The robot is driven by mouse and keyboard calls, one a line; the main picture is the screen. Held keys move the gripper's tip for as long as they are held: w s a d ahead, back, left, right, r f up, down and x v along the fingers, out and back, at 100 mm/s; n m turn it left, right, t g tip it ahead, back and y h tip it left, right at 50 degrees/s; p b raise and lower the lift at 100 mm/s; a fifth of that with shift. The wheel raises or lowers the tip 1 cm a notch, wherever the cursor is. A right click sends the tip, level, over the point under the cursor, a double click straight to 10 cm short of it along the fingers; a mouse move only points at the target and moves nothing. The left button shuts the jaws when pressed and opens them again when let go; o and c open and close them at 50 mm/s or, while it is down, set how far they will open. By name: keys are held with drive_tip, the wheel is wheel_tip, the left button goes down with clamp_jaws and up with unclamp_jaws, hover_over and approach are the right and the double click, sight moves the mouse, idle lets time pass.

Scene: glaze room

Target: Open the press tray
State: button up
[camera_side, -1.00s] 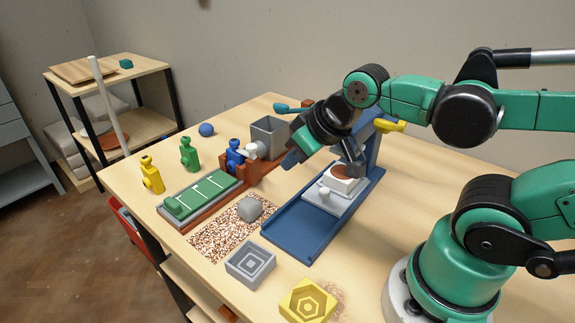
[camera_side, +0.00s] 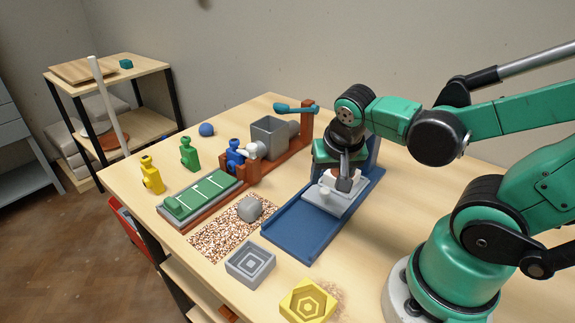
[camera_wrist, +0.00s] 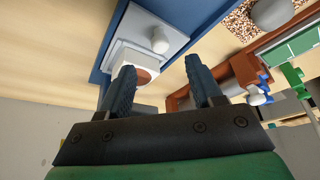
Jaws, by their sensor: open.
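The press tray (camera_side: 343,206) is a pale grey slab with a round white knob (camera_side: 325,191) at its front. It sits at the far part of the blue press base (camera_side: 300,231). In the wrist view the tray (camera_wrist: 172,31) and knob (camera_wrist: 160,43) show at top centre, with a white block (camera_wrist: 117,63) bearing a brown disc on the tray. My gripper (camera_side: 345,177) points down over the tray, close behind the knob in the side view. In the wrist view its fingers (camera_wrist: 160,75) are apart with nothing held. The gripper partly hides the block and the press upright.
Left of the press are a speckled patch with a grey lump (camera_side: 250,208), a green board (camera_side: 203,193) and a grey hopper on a brown stand (camera_side: 299,148). A grey mould (camera_side: 250,262) and a yellow mould (camera_side: 308,300) lie in front. The base's front channel is empty.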

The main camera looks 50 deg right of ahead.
sight(325, 190)
drive_tip(key=shift+x, duration=2.65)
clamp_jaws()
